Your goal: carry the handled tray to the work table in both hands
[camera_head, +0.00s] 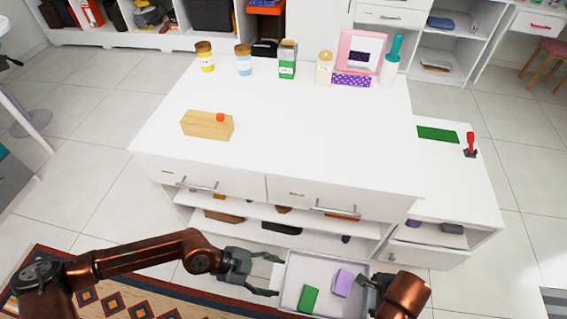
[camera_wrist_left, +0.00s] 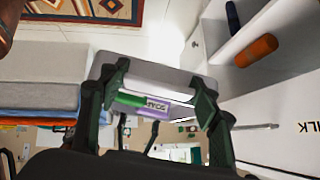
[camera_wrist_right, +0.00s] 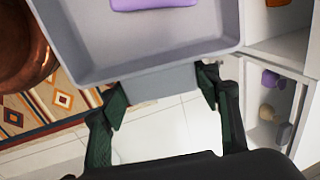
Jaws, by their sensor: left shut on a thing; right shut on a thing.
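The grey tray (camera_head: 322,265) is held in front of the white drawer unit, lower than its top. A green block (camera_head: 308,299) and a purple block (camera_head: 342,283) lie in it. My left gripper (camera_head: 274,276) is shut at the tray's left end; in the left wrist view its fingers stand either side of the tray's end (camera_wrist_left: 160,75). My right gripper (camera_head: 370,284) is shut on the opposite end; the right wrist view shows its fingers (camera_wrist_right: 162,92) around a grey handle below the tray wall (camera_wrist_right: 150,62). The right fingers are partly hidden in the head view.
The white unit's top (camera_head: 300,130) holds a wooden box (camera_head: 207,125) at left and jars, a carton and a pink frame (camera_head: 360,52) along the back. Its middle and front are clear. A lower white cabinet (camera_head: 445,175) adjoins at right. Drawer handles (camera_head: 335,211) project towards the tray.

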